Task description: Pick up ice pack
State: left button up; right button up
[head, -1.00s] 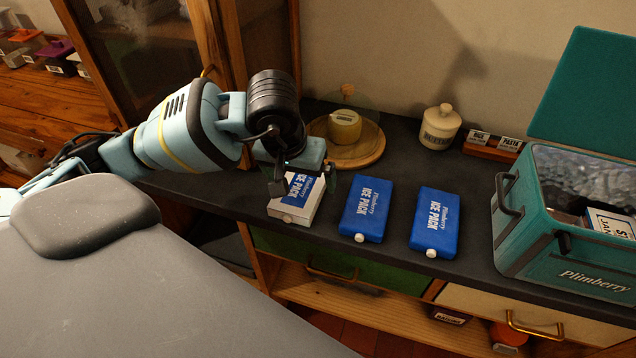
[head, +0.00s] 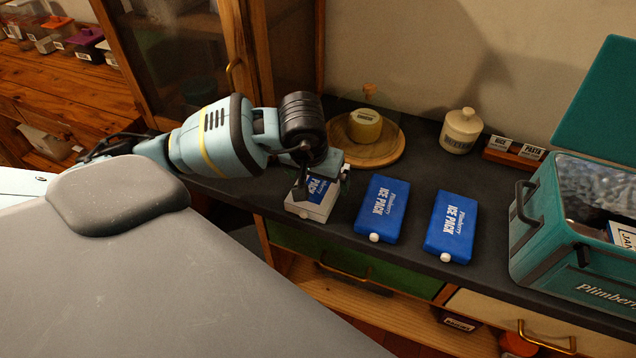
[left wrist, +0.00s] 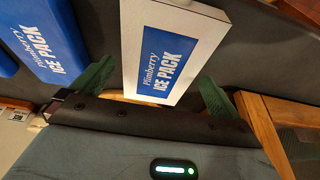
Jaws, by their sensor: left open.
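A white ice pack with a blue label (head: 309,207) lies on the dark counter, leftmost of three packs. My left gripper (head: 321,187) is over it, open, and hides its far part in the head view. In the left wrist view the white pack (left wrist: 172,50) reaches in between the two green fingers of my left gripper (left wrist: 157,88), with a gap on each side. Two blue ice packs, a middle one (head: 383,209) and a right one (head: 452,227), lie beside it; the middle one also shows at the left wrist view's left (left wrist: 48,40). My right gripper is not in view.
A teal cooler (head: 560,240) with its lid up stands at the right, with ice and boxes inside. Behind the packs are a round wooden board (head: 393,147) with a yellow item, a cream jar (head: 461,131) and a labelled rack (head: 515,152). A wooden cabinet stands behind my arm.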

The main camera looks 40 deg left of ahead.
pick_arm(q)
jog(key=shift+x, duration=0.85)
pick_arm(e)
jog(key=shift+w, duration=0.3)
pick_arm(q)
jog(key=shift+r, duration=0.1)
jog(key=c, duration=1.2)
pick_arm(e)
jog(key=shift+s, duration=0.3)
pick_arm(q)
jog(key=shift+r, duration=0.15)
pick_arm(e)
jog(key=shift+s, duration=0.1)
